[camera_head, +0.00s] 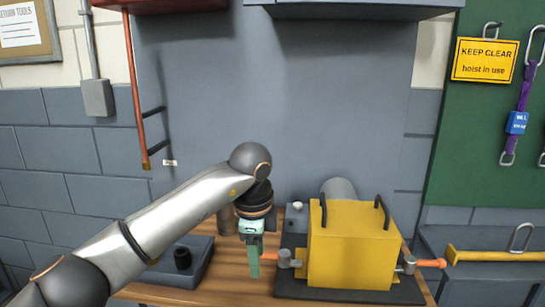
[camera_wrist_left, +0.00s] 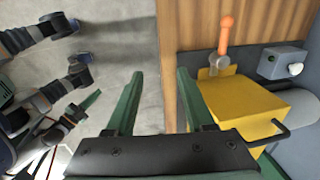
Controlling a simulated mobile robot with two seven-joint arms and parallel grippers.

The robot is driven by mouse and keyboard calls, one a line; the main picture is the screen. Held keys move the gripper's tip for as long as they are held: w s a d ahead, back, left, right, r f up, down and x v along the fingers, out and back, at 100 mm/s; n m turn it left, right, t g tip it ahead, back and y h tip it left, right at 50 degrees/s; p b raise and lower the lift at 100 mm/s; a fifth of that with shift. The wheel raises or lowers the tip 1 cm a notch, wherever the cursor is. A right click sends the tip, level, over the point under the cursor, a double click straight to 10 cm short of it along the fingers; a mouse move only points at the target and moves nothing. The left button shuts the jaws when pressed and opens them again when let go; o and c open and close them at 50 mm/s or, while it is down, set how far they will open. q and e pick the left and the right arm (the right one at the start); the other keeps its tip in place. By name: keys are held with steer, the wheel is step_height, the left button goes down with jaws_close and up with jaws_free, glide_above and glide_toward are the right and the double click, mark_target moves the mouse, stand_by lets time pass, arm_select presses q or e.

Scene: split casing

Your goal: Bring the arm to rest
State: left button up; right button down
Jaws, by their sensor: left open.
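My left arm (camera_head: 175,208) reaches in from the left in the head view. My left gripper (camera_head: 254,266) points down over the wooden bench, just left of the yellow casing (camera_head: 350,252). In the left wrist view its two green fingers (camera_wrist_left: 160,88) stand apart with nothing between them. The yellow casing (camera_wrist_left: 245,108) lies to the right of the fingers there, with an orange-handled clamp (camera_wrist_left: 226,40) on its side. Another green-fingered gripper (camera_wrist_left: 88,102), apparently my right one, shows small at the left of the wrist view; its opening is unclear.
The casing has two black handles and sits on a dark base (camera_head: 340,292). Orange-handled clamps (camera_head: 430,263) flank it. A grey tray (camera_head: 196,270) with a black cylinder (camera_head: 182,258) stands left of the gripper. The wooden bench (camera_wrist_left: 185,22) ends in an edge above the grey floor (camera_wrist_left: 110,40).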

arm_select(q)
steer(key=s+d+f+m+g+h+p, duration=0.1)
steer(key=s+d+f+m+g+h, duration=0.15)
steer(key=s+d, duration=0.2)
steer(key=s+d+f+m+g+h, duration=0.1)
steer(key=s+d+f+m+h, duration=0.1)
steer(key=s+d+f+h, duration=0.3)
steer(key=s+d+r+h+p, duration=0.3)
steer(key=d+r+h, duration=0.45)
steer(key=h, duration=0.45)
steer(key=w+a+f+n+t+y+p, duration=0.1)
steer(key=w+a+f+n+t+y, duration=0.1)
steer(key=a+f+n+t+y, duration=0.6)
steer(key=w+a+f+n+t+y+p, duration=0.1)
steer(key=a+f+n+t+y, duration=0.25)
steer(key=a+n+t, duration=0.75)
steer(key=s+a+f+n+g+y+p, duration=0.1)
steer(key=s+a+f+g+y, duration=0.2)
steer(key=s+a+f, duration=0.3)
steer(key=s+a+f+n+g+y+p, duration=0.1)
steer(key=s+a+f+g+y, duration=0.2)
steer(key=s+f, duration=0.8)
steer(key=a+g, duration=0.2)
steer(key=shift+s+a, duration=0.2)
steer(key=shift+a, duration=0.2)
arm_select(e)
step_height(320, 180, up, 7)
steer(key=d, duration=0.1)
steer(key=shift+s+d, duration=0.2)
